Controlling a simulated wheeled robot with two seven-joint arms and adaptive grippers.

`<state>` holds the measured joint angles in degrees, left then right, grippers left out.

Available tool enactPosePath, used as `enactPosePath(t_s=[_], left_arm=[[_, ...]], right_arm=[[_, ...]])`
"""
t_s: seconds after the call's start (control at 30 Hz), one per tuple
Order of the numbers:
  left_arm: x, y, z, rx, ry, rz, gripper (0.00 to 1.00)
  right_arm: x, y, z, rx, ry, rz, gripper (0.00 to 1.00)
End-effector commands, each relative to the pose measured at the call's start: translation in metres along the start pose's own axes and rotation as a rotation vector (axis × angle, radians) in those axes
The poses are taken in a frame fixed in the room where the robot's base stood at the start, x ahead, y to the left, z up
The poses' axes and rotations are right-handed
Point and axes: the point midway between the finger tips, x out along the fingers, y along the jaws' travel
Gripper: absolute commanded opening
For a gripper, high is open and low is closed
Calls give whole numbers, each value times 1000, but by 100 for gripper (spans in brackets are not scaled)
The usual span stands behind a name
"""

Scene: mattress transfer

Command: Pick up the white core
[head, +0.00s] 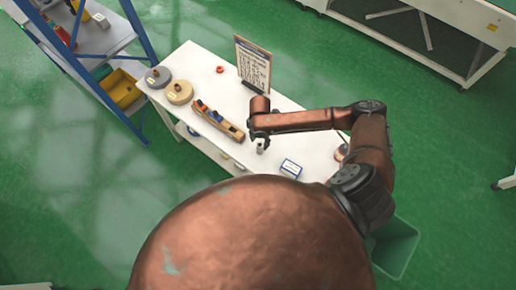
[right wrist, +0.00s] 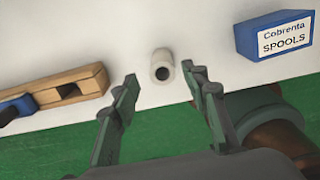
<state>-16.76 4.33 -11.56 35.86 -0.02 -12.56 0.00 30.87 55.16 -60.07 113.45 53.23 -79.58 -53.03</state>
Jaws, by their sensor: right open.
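The white core (right wrist: 161,67) is a small hollow cylinder on the white table (right wrist: 60,35). In the right wrist view it lies beyond and between my open right fingertips (right wrist: 168,90), with its dark hole facing me. In the head view the core (head: 260,148) shows small just below my right gripper (head: 260,134). The fingers do not appear to touch it. My left gripper is in neither view.
A wooden tool (head: 218,121) lies left of the core, and a blue-and-white spools box (head: 290,168) stands to the right. Two discs (head: 179,92), a red ring (head: 220,70) and a sign board (head: 253,63) are also on the table. A green bin (head: 396,248) stands on the floor.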

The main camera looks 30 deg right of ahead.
Motion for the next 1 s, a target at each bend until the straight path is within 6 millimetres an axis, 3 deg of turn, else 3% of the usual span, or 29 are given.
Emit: enactPosePath(t_s=[0.3,0.57,1.0], left_arm=[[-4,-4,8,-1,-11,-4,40],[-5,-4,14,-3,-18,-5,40],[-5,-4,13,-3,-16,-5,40]], right_arm=[[41,-4,-1,-2,0,-2,42],[43,-3,-1,-3,0,-1,42],[43,-3,-1,-3,0,-1,11]])
